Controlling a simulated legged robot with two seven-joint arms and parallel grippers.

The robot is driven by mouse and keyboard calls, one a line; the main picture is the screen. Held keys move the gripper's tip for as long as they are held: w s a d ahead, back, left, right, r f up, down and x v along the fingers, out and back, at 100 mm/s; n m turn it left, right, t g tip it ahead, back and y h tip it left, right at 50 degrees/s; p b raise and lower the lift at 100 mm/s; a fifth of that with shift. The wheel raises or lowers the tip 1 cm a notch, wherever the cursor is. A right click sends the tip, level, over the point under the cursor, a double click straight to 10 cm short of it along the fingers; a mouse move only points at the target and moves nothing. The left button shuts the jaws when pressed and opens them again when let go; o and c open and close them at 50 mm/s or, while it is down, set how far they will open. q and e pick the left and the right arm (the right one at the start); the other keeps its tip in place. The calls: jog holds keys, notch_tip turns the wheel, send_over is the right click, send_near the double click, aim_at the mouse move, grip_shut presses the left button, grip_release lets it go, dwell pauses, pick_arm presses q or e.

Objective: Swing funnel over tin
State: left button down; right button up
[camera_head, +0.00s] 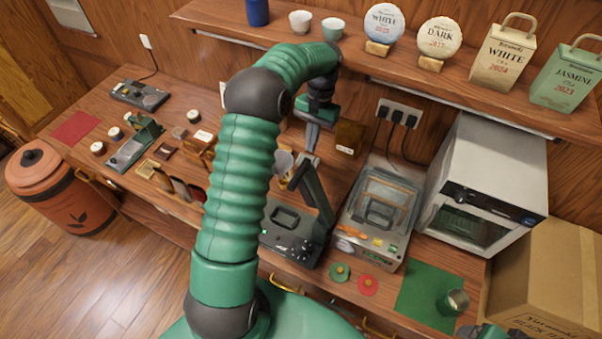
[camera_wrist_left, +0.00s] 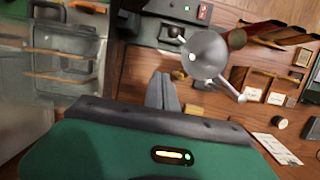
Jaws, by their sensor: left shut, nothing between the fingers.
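The funnel (camera_wrist_left: 205,52) is a grey metal cone on a thin arm, seen in the left wrist view. In the head view the funnel (camera_head: 285,162) is partly hidden behind my left arm. My left gripper (camera_head: 312,143) points down above the back of the bench. Its fingers are together and empty; they also show in the left wrist view (camera_wrist_left: 161,78), apart from the funnel. I cannot tell which container is the tin: a dark, labelled box (camera_head: 350,138) stands by the wall, and a metal cup (camera_head: 456,300) stands at the right. Only a piece of my right arm shows at the bottom right edge.
A black press-like machine (camera_head: 290,235) and a grey lidded machine (camera_head: 379,210) stand on the bench. A white oven (camera_head: 490,185) is at the right. The shelf (camera_head: 365,55) above carries tea cakes and bags. A green mat (camera_head: 425,290) lies at the front right.

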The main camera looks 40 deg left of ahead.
aim_at(289, 179)
pick_arm(q)
jog(key=a+p+x, duration=0.2)
jog(key=p+x, duration=0.1)
jog(key=x, duration=0.6)
jog(key=shift+m, duration=0.7)
jog(key=s, duration=0.2)
jog(key=s+p, duration=0.1)
jog(key=s, duration=0.1)
jog(key=s+d+p, duration=0.1)
jog(key=s, duration=0.1)
jog(key=shift+s+r, duration=0.2)
jog(key=shift+r, duration=0.05)
pick_arm(e)
notch_tip(289, 179, up, 6)
jog(key=a, duration=0.2)
pick_arm(q)
jog(key=shift+d+r, duration=0.15)
jog(key=shift+d, duration=0.3)
jog(key=d+b+v, duration=0.1)
jog(key=b+v, duration=0.2)
jog(key=v, duration=1.3)
jog(key=shift+w+a+r+b, duration=0.15)
jog(key=shift+a+r+b, duration=0.15)
jog(key=shift+a, duration=0.2)
pick_arm(e)
jog(key=f, duration=0.2)
jog(key=d+f, duration=0.1)
jog(key=f, duration=0.1)
jog(key=shift+f, duration=0.1)
